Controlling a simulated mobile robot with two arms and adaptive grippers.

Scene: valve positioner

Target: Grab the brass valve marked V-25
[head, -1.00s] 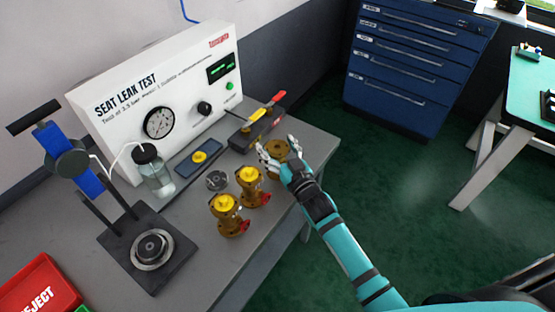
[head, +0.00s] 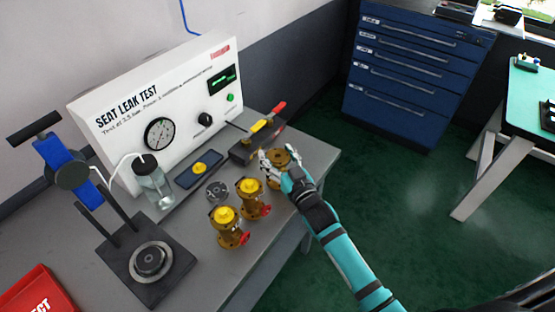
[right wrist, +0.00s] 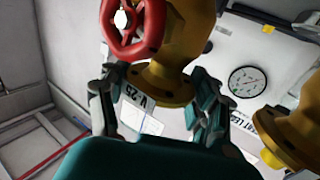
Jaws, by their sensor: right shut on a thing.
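The brass valve marked V-25 (head: 278,156) stands near the bench's right end. In the right wrist view the brass valve (right wrist: 172,62) has a red handwheel (right wrist: 133,28) and a white V-25 tag (right wrist: 132,113) near its flange. My right gripper (head: 278,166) is shut on this valve, with fingers on both sides of the body; it also shows in the right wrist view (right wrist: 158,100). Whether the valve's base touches the bench is hidden. My left gripper is not in view.
Two more brass valves with yellow tops, one (head: 251,201) and another (head: 228,228), stand left of the gripper. Behind are the seat leak test panel (head: 180,110) and a dark block with red and yellow handles (head: 257,141). A press stand (head: 150,262) is at left.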

